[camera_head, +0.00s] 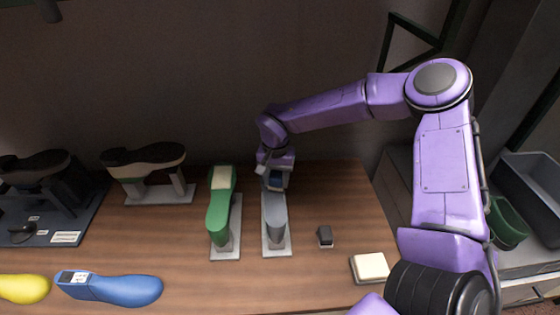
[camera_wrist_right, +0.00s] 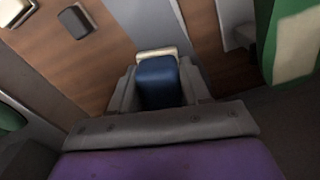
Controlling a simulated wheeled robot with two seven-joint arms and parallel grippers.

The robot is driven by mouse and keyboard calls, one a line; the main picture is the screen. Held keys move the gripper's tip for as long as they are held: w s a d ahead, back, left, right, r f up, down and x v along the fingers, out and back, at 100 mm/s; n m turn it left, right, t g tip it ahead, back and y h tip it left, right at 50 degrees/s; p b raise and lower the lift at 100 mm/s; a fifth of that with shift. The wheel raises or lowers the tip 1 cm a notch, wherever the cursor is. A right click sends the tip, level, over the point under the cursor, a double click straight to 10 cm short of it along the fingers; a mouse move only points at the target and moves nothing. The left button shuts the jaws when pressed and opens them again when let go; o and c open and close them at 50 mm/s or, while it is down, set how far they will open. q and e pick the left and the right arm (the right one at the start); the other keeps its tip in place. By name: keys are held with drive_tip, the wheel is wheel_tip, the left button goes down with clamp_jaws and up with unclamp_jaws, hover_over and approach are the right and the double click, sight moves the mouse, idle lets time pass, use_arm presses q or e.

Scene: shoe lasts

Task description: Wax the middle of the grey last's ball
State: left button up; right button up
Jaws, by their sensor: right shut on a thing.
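The grey last (camera_head: 275,214) stands on a light grey base, in the middle of the table. My right gripper (camera_head: 273,180) is over its far end and hides that part. The gripper is shut on a dark blue block with a cream end, the blue block (camera_wrist_right: 158,82) showing between the jaws in the right wrist view. The cream end (camera_wrist_right: 157,53) points towards the grey last, which shows as a grey surface (camera_wrist_right: 150,20) behind it. I cannot tell whether the block touches the last. My left gripper is not in view.
The green last (camera_head: 219,212) with a cream patch stands close left of the grey one. A small dark block (camera_head: 325,236) and a cream pad (camera_head: 371,266) lie to the right. Blue (camera_head: 125,290) and yellow (camera_head: 22,289) lasts lie at the front left.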

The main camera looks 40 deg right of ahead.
drive_tip(key=shift+r, duration=0.85)
drive_tip(key=shift+w+r, duration=0.2)
drive_tip(key=shift+r, duration=0.3)
drive_tip(key=shift+w+r, duration=0.15)
drive_tip(key=shift+r, duration=0.35)
drive_tip(key=shift+s+r, duration=0.1)
drive_tip(key=shift+r, duration=1.65)
